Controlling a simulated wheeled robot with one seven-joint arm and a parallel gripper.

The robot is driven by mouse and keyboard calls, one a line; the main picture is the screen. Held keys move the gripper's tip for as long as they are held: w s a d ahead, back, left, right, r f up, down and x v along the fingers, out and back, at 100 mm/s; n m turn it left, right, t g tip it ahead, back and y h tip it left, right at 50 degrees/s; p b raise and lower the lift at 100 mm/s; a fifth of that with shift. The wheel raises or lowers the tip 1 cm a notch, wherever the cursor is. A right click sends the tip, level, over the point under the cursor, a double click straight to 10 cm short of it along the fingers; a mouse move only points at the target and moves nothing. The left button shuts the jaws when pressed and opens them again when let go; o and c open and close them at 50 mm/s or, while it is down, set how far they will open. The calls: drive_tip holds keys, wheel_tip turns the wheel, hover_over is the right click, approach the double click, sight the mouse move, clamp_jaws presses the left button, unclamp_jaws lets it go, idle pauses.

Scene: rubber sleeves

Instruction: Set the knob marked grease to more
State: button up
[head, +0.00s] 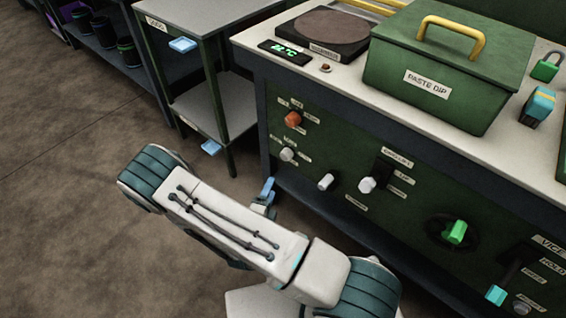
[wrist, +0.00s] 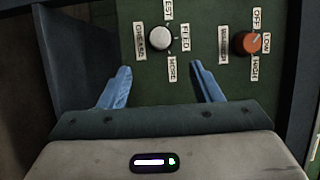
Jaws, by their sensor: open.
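The grease knob (wrist: 159,38) is a small pale grey round knob on the green panel. In the wrist view a label reading grease (wrist: 139,38) is left of it, and a more label (wrist: 172,68) is just below it. Other labels sit above and to its right. I cannot tell clearly which way its pointer faces. In the head view the knob (head: 287,154) is on the panel's left part, below the red knob. My gripper (wrist: 162,86) is open and empty, its blue fingers apart, in front of and below the knob. It also shows in the head view (head: 266,193).
Other pale knobs (head: 326,181) and a green knob (head: 456,232) are further along the panel. A side table (head: 213,100) stands left of the bench. The floor (head: 75,190) at left is clear.

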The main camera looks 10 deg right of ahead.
sight(284, 158)
drive_tip(key=b+x, duration=0.2)
drive_tip(key=x, duration=1.1)
drive_tip(key=shift+w+d, duration=0.15)
drive_tip(key=shift+d, duration=0.05)
drive_tip(key=shift+c, duration=0.2)
drive_tip(key=c, duration=0.9)
